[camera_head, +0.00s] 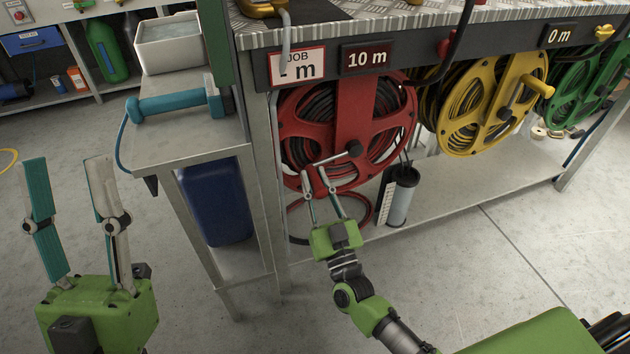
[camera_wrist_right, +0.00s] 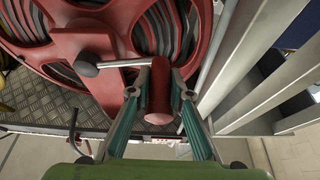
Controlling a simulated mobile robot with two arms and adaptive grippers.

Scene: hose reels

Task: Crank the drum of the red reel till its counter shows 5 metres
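The red reel (camera_head: 357,110) hangs under the bench, wound with black hose. Its counter (camera_head: 366,57) reads 10 m. A crank arm (camera_head: 332,159) runs from the dark hub knob down and left to a red handle; the arm also shows in the right wrist view (camera_wrist_right: 117,64). My right gripper (camera_head: 318,184) is at this handle. In the right wrist view the handle (camera_wrist_right: 160,100) lies between the two fingers, which appear closed against its sides. My left gripper (camera_head: 68,165) is open and empty at the far left, away from the reel.
The yellow reel (camera_head: 490,100), its counter (camera_head: 559,35) at 0 m, and the green reel (camera_head: 585,85) hang to the right. A JOB card (camera_head: 297,67) has its figure hidden. A side table (camera_head: 185,150) stands left; a grey canister (camera_head: 402,197) stands below.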

